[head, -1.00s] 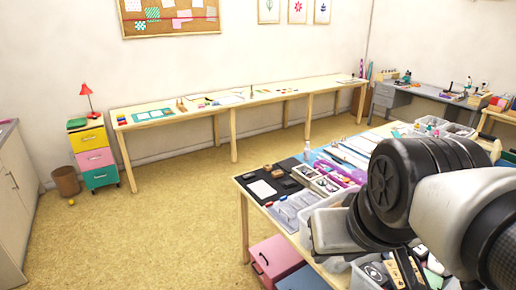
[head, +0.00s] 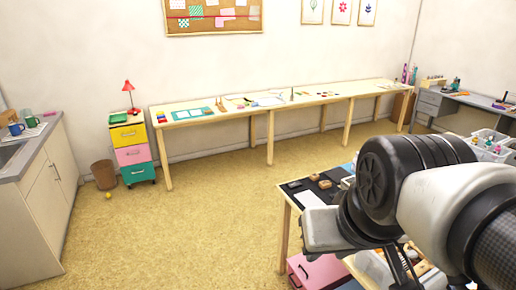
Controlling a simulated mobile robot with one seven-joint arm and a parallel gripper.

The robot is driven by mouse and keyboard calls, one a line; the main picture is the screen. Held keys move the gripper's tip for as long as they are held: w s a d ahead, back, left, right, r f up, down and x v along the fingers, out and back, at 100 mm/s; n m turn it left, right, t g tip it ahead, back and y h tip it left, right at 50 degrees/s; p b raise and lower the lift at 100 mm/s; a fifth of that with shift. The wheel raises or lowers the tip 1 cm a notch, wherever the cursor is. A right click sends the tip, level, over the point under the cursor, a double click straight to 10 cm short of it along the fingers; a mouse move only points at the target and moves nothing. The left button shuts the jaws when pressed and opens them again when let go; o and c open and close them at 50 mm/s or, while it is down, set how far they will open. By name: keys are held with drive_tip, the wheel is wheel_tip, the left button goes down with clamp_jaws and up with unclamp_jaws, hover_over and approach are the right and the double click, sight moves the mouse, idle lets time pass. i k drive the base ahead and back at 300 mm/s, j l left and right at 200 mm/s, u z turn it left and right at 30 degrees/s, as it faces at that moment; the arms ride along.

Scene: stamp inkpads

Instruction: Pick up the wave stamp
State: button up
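I cannot make out a wave stamp in the head view; the small items are too small to identify. Small wooden-topped blocks (head: 325,184) sit on a black mat (head: 291,197) on the near table. My gripper (head: 405,270) hangs at the lower right over the near table, dark and partly cut off by the frame edge. My arm covers much of that table. Whether the fingers are open, or hold anything, cannot be made out.
A long wooden table (head: 215,117) with small flat items runs along the back wall. A coloured drawer unit (head: 133,152), a waste bin (head: 104,174) and a sink counter (head: 35,190) stand to the left. A pink box (head: 318,274) is under the near table. Open floor lies between.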

sight(325, 185)
drive_tip(key=i+j+u, duration=0.25)
drive_tip(key=i, duration=0.15)
drive_tip(key=i+j+u, duration=0.2)
drive_tip(key=i, duration=0.2)
drive_tip(key=i+u, duration=0.25)
drive_tip(key=i, duration=0.2)
drive_tip(key=i+z, duration=0.4)
drive_tip(key=i+j+z, duration=0.1)
drive_tip(key=i+z, duration=0.3)
drive_tip(key=i+j+z, duration=0.15)
drive_tip(key=z, duration=0.25)
drive_tip(key=i+z, duration=0.2)
drive_tip(key=z, duration=0.25)
drive_tip(key=i+z, duration=0.2)
drive_tip(key=z, duration=0.3)
drive_tip(key=i+j+z, duration=0.15)
drive_tip(key=z, duration=0.3)
